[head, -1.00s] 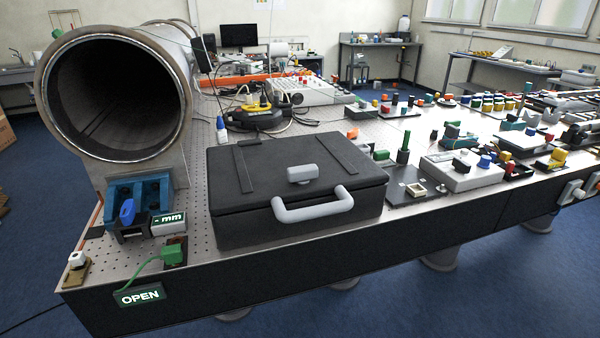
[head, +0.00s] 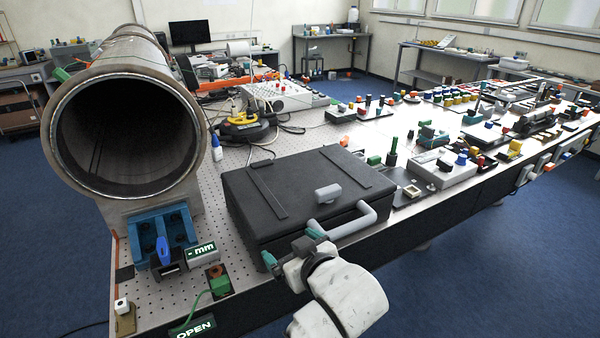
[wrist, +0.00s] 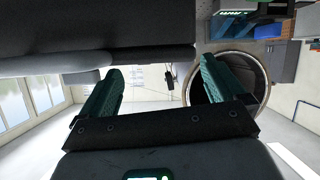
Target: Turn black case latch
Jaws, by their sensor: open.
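The black case (head: 262,225) lies closed on the perforated table near its front edge. A grey latch (head: 328,193) sits on its lid towards the front, and a light grey handle (head: 350,224) sticks out of its front. My gripper (head: 291,244) is at the front of the case, left of the handle, with its teal fingers spread apart and nothing seen between them. In the wrist view, which is upside down, both fingers of my gripper (wrist: 161,68) stand apart below a dark mass, likely the case (wrist: 95,35). The latch cannot be made out there.
A large metal pipe (head: 192,110) stands left of the case, with a blue block (head: 150,222) below its mouth. Small coloured knobs and a grey box (head: 440,170) are on the right. A black-and-yellow device (head: 243,127) with cables lies behind the case.

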